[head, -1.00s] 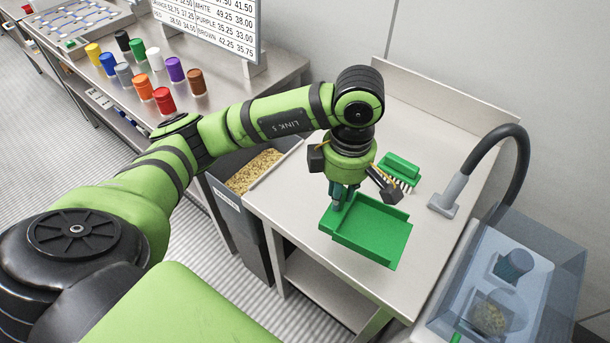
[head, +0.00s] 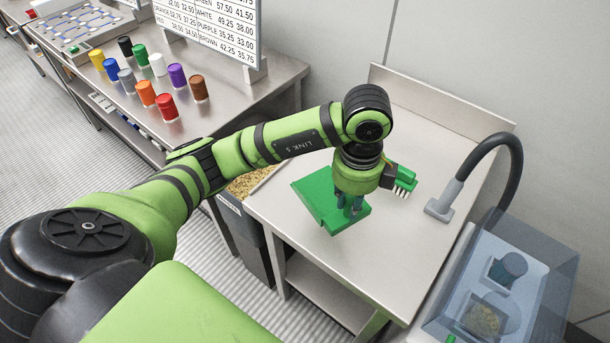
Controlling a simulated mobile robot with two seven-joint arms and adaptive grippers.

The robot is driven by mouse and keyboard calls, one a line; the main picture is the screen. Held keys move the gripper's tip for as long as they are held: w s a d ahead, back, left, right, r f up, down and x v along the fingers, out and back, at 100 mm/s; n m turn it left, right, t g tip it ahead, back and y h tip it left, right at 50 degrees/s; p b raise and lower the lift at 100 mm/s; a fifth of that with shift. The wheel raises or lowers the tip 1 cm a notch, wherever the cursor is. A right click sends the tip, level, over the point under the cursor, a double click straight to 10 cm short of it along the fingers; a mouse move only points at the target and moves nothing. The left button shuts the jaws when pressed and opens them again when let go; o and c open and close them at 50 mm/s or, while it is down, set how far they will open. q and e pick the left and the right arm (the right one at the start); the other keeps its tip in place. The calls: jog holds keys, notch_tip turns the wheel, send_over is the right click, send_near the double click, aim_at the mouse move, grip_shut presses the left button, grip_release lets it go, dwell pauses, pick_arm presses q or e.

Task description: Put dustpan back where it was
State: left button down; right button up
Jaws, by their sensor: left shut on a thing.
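The green dustpan (head: 318,203) is over the left part of the steel table (head: 395,255), its wide pan pointing left. My left gripper (head: 350,208) points down and is shut on the dustpan at its right side. The fingers are partly hidden by the wrist, and I cannot tell whether the dustpan touches the table. My right gripper is not in view.
A grey bin (head: 240,225) with grainy contents stands left of the table. A black hose with a grey nozzle (head: 442,203) is at the right, beside a clear blue box (head: 500,285). Several coloured drums (head: 165,108) stand on the far-left bench. The table's front right is clear.

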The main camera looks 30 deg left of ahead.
aim_at(327, 180)
pick_arm(q)
jog(key=n, duration=0.2)
jog(key=shift+n, duration=0.4)
jog(key=shift+w+f+n, duration=0.1)
jog(key=shift+n, duration=0.2)
jog(key=w+a+f, duration=0.2)
jog(key=a, duration=0.1)
jog(key=w+a+f, duration=0.1)
jog(key=a+f, duration=0.1)
jog(key=shift+w+b, duration=0.25)
jog(key=shift+b, duration=0.1)
jog(key=w+a+f, duration=0.1)
jog(key=a, duration=0.1)
jog(key=w+a+f+p, duration=0.1)
jog(key=shift+w+a+f, duration=0.1)
jog(key=shift+w+a, duration=0.25)
jog(key=shift+w, duration=0.05)
jog(key=shift+w+a+f+p, duration=0.15)
jog(key=shift+a+f+p, duration=0.1)
jog(key=shift+p, duration=0.05)
notch_tip(327, 180, down, 4)
jog(key=shift+r+p, duration=0.15)
jog(key=shift+p, duration=0.75)
jog(key=shift+f, duration=0.25)
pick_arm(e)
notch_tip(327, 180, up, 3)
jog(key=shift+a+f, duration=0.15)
